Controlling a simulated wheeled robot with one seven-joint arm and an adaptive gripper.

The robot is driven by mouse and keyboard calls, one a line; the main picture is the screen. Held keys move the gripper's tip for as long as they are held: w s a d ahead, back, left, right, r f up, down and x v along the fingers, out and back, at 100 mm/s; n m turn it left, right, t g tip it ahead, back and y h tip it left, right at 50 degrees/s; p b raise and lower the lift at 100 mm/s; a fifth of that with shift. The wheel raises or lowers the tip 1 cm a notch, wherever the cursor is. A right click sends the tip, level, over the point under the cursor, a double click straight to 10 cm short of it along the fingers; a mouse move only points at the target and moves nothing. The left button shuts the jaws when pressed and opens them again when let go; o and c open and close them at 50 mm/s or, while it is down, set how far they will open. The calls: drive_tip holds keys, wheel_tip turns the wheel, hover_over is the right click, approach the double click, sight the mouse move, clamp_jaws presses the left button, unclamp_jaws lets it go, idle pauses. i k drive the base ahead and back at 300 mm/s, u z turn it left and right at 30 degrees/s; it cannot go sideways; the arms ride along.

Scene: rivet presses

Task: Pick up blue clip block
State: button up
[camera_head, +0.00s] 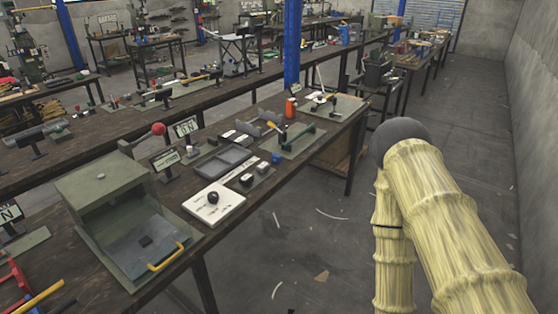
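A small blue block (276,158), which looks like the clip block, sits on the workbench near its front edge, right of a grey tray and close to a green mat. It is too small to make out its shape. My arm, in a yellow ribbed cover with a dark grey rounded joint, fills the lower right of the view, over the floor and well apart from the block. My gripper is not in view.
A green metal box (107,192) with a clear front and yellow handle stands nearby on the workbench (322,144). A white board with a black knob (213,198), a grey tray (222,163) and an orange bottle (291,108) are around the block. The right-hand floor aisle (478,130) is largely clear.

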sight(277, 158)
drive_tip(key=u, duration=0.2)
drive_tip(key=k, duration=0.35)
drive_tip(key=z, duration=0.8)
drive_tip(key=i, duration=0.95)
drive_tip(key=u, duration=0.75)
drive_tip(key=i, duration=0.7)
drive_tip(key=u, duration=0.75)
